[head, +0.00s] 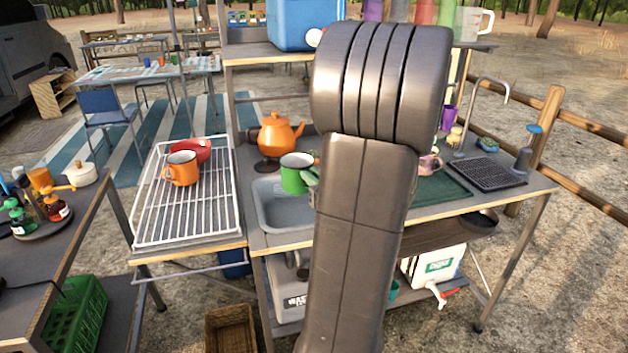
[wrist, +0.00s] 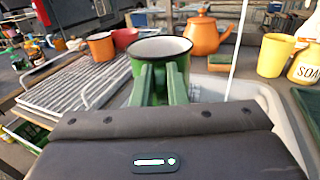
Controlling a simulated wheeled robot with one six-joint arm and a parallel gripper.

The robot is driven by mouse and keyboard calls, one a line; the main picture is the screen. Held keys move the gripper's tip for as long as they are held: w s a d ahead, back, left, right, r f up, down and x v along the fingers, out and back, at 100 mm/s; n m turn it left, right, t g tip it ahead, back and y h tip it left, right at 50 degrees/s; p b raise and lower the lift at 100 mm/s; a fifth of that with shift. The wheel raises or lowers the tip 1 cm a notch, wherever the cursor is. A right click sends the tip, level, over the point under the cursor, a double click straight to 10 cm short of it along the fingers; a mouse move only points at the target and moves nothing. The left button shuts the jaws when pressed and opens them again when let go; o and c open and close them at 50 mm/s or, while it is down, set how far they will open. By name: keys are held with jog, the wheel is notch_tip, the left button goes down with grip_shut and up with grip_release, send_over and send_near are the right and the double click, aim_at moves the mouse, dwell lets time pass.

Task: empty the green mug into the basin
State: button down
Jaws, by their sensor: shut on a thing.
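The green mug (head: 296,172) has a white inside and a dark rim. It is upright over the grey basin (head: 272,218) in the head view. In the wrist view my gripper (wrist: 165,75) is shut on the green mug (wrist: 152,48), its two green fingers at the mug's near side. The mug's contents cannot be made out. In the head view my arm hides most of the gripper and the right part of the basin. The basin's pale rim (wrist: 268,100) also shows in the wrist view.
An orange kettle (head: 278,136) stands behind the basin. An orange mug (head: 181,168) and red bowl (head: 196,150) sit on the white wire rack (head: 160,215) to the left. In the wrist view, a yellow cup (wrist: 275,55) and a soap container (wrist: 305,65) stand at right.

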jog(key=shift+d+f+m+p, duration=0.1)
jog(key=shift+f+m+p, duration=0.05)
jog(key=shift+m+p, duration=1)
notch_tip(320, 180, down, 2)
jog(key=m+p, duration=0.4)
jog(key=m, duration=0.1)
jog(key=shift+p, duration=0.35)
jog(key=m+p, duration=0.3)
jog(key=w+d+f+m+p, duration=0.1)
jog(key=m+p, duration=0.3)
jog(key=w+d+m+p, duration=0.1)
jog(key=m+p, duration=0.2)
jog(key=m, duration=0.1)
jog(key=shift+w+d+f+g, duration=0.1)
jog(key=shift+d+f+g, duration=0.05)
jog(key=shift+f+g, duration=0.2)
